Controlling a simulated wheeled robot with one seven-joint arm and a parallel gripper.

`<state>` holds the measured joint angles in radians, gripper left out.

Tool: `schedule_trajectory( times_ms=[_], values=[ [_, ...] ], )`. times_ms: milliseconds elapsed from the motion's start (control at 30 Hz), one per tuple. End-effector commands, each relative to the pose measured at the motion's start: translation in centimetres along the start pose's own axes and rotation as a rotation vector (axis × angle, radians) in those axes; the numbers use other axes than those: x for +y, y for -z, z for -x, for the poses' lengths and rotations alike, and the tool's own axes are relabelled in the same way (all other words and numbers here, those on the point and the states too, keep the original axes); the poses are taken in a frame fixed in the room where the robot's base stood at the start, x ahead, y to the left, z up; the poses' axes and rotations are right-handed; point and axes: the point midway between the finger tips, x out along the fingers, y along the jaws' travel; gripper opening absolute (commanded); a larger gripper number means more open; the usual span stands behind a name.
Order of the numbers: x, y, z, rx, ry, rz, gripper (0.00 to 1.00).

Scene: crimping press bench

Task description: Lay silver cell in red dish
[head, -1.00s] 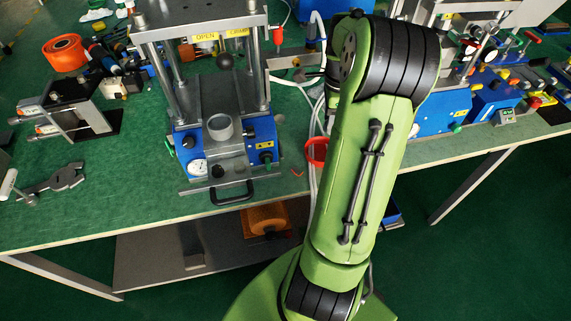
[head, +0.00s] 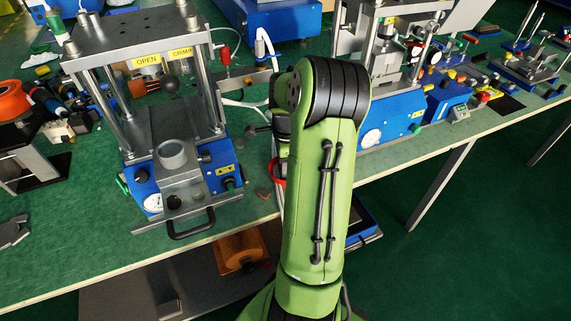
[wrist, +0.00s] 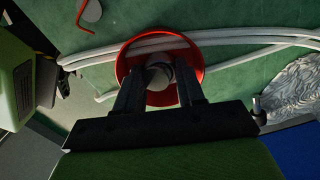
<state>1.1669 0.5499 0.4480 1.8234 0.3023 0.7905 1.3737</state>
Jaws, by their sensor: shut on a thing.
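The red dish (wrist: 199,72) shows in the wrist view as a round red rim just beyond my fingertips. In the head view only a sliver of the red dish (head: 279,181) shows, beside my arm. My gripper (wrist: 160,82) is shut on the silver cell (wrist: 157,77), a small round grey piece between the fingers. The cell appears over the inside of the dish. I cannot tell whether it touches the dish floor. My gripper is hidden behind my green arm in the head view.
Pale hoses (wrist: 245,42) run across the bench and cross the dish's outline. A blue and steel press (head: 170,155) with an open label stands left of the dish. Another blue machine (head: 392,128) stands to the right. A crumpled silvery sheet (wrist: 298,88) lies right of my gripper.

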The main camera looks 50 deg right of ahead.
Motion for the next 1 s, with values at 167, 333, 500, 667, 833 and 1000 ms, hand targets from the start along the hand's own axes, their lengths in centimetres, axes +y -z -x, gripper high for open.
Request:
schedule_trajectory(
  times_ms=[167, 333, 500, 667, 833, 1000],
  values=[
    [0.0, 0.0, -0.1, 0.0, -0.001, 0.0, 0.49],
    [0.0, 0.0, 0.0, 0.0, -0.001, 0.001, 0.49],
    [-0.1, 0.0, 2.3, 0.001, 0.002, 0.0, 0.49],
    [-0.1, -0.1, 7.0, 0.001, 0.005, 0.001, 0.49],
    [-0.1, 0.0, 10.8, 0.0, 0.002, 0.0, 0.49],
    [0.0, 0.0, 12.3, 0.0, -0.001, 0.001, 0.49]
  ],
)
